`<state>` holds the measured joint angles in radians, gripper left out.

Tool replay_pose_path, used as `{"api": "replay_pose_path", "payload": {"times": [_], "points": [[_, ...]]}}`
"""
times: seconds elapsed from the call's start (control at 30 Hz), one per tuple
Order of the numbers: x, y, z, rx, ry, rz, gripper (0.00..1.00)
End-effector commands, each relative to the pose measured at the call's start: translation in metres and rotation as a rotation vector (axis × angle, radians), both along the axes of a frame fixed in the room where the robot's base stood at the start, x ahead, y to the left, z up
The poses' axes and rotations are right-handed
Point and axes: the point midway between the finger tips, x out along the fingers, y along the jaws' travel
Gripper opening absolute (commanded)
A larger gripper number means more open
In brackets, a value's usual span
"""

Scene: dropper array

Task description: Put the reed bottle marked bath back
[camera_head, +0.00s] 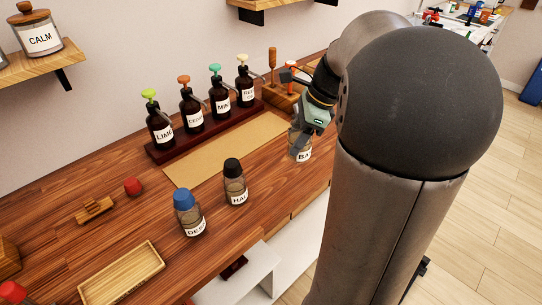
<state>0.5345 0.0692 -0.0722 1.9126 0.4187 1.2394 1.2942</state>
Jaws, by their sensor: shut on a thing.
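The bottle labelled "BA" (301,152) is a small clear bottle with a brownish content, near the front edge of the wooden counter (140,215), right of the tan mat. My gripper (300,128) is over it and shut on it from above. The gripper hides the bottle's top and part of its label. I cannot tell whether its base touches the counter. Two similar bottles stand upright to its left: one with a black cap marked "HA" (236,186) and one with a blue cap marked "DE" (191,219).
Several dark dropper bottles, such as "LIME" (160,130), stand in a dark rack (168,154) behind the tan mat (212,160). A red cap (133,186), a small wooden holder (95,210) and an empty wooden tray (122,276) lie left. The mat is clear.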

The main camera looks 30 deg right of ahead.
Motion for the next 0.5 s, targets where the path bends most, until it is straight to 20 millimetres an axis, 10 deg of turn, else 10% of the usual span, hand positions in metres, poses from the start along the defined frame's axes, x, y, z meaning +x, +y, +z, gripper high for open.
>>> {"api": "replay_pose_path", "payload": {"times": [0.5], "points": [[0.067, 0.026, -0.062, 0.001, 0.0, 0.0, 0.18]]}}
